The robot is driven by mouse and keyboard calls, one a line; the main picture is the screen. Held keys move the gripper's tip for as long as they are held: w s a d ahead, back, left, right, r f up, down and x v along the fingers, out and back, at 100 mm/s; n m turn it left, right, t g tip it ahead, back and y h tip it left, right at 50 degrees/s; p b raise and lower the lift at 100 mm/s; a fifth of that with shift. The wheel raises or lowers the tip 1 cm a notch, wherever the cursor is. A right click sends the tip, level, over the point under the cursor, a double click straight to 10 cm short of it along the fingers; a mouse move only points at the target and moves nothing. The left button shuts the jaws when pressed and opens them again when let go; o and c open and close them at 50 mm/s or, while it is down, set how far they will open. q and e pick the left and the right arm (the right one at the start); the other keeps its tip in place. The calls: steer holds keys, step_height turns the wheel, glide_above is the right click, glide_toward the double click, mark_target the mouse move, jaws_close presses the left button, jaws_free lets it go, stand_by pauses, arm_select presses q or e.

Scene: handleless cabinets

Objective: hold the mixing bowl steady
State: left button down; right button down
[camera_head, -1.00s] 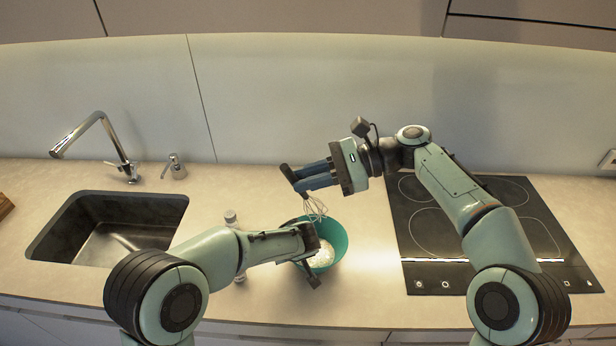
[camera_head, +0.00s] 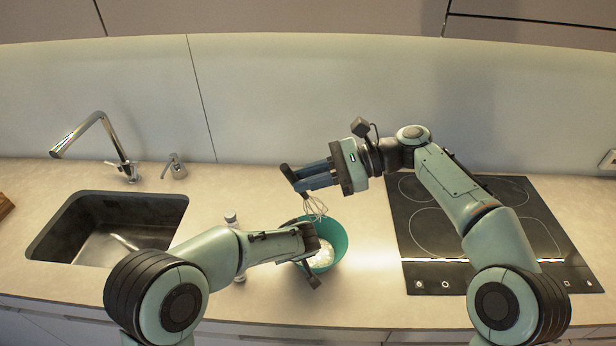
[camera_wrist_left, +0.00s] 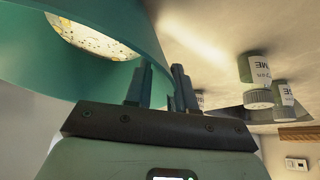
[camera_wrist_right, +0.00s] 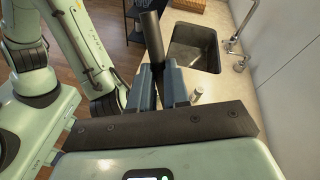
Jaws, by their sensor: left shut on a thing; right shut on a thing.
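The teal mixing bowl (camera_head: 339,240) stands on the counter and holds pale contents. Its wall fills the upper left of the left wrist view (camera_wrist_left: 90,70). My left gripper (camera_wrist_left: 160,85) is shut on the bowl's wall at its left side; the exact grip is partly hidden in the head view. My right gripper (camera_head: 305,179) is above the bowl, shut on the dark handle of a whisk (camera_head: 315,207). The whisk's wire loops reach down over the back of the bowl's opening. The handle also shows between the fingers in the right wrist view (camera_wrist_right: 153,38).
The sink (camera_head: 130,240) is at left and the cooktop (camera_head: 430,235) at right. Counter between bowl and cooktop is clear.

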mark_target(325, 215)
steer(key=m+t, duration=0.1)
steer(key=w+r+m+t+y, duration=0.1)
steer(key=m, duration=0.1)
steer(key=a+r+m+t, duration=0.1)
steer(key=t, duration=0.1)
steer(key=shift+w+r+y, duration=0.25)
steer(key=shift+w+y, duration=0.05)
steer(key=shift+w, duration=0.05)
steer(key=shift+w+d+f+m+t+h, duration=0.2)
steer(key=shift+w+d+f+m+t, duration=0.35)
steer(key=shift+f+m+t, duration=1.6)
steer(key=shift+w+d+f+m+t+h, duration=0.2)
steer(key=shift+w+d+f+m+t, duration=0.4)
steer(key=shift+f, duration=3)
steer(key=shift+w+d+f+m+t+h, duration=0.2)
steer(key=shift+w+d+f+m+t, duration=0.3)
steer(key=shift+f+m+t, duration=1.6)
steer(key=shift+s+f+n+g, duration=0.1)
steer(key=shift+f+n+g, duration=0.65)
steer(key=shift+f, duration=0.45)
steer(key=shift+r, duration=0.2)
